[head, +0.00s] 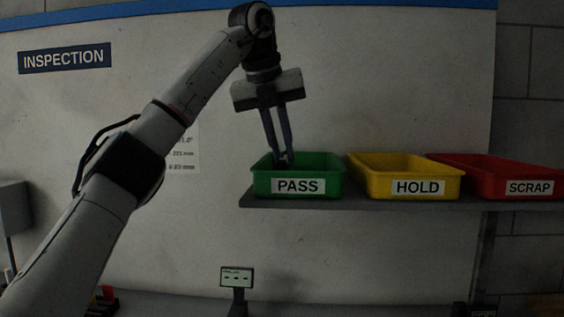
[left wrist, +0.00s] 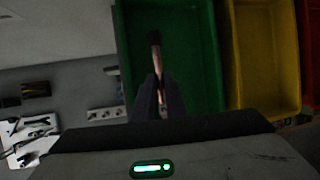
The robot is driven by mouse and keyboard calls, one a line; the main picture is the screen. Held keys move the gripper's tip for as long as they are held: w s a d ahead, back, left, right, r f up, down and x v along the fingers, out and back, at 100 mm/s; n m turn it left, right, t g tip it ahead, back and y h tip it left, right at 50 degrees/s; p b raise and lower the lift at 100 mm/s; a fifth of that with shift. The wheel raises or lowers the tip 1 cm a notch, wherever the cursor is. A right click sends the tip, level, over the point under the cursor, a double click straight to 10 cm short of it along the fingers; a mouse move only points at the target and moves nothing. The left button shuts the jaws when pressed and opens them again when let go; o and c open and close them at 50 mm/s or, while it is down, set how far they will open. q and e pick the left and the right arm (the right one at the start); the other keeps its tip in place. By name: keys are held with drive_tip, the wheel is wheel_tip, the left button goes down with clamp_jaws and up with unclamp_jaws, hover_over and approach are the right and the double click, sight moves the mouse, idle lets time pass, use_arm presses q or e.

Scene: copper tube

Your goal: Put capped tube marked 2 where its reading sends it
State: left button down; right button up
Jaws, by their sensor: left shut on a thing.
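My left gripper (head: 286,158) reaches down over the green PASS bin (head: 268,185) on the shelf, with its fingertips at the bin's opening. In the left wrist view the left gripper (left wrist: 160,106) is shut on a thin copper tube (left wrist: 156,62) with a dark end. The tube lies over the green bin (left wrist: 195,60) in that view. The number on the tube cannot be read. In the head view the tube is mostly hidden by the fingers and the bin wall. My right gripper is not in view.
The yellow HOLD bin (head: 380,180) and red SCRAP bin (head: 490,182) stand to the right on the same shelf (head: 350,203). A small display (head: 237,277) stands below. An INSPECTION sign (head: 65,58) and a partly hidden printed sheet (head: 185,155) are on the wall.

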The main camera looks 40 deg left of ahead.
use_arm(q)
drive_tip(key=shift+f, duration=1.45)
drive_tip(key=shift+f, duration=0.25)
drive_tip(key=c, duration=2.2)
unclamp_jaws()
drive_tip(key=shift+f, duration=0.1)
drive_tip(key=shift+o, duration=0.6)
drive_tip(key=shift+r, duration=0.35)
drive_tip(key=v, duration=1.2)
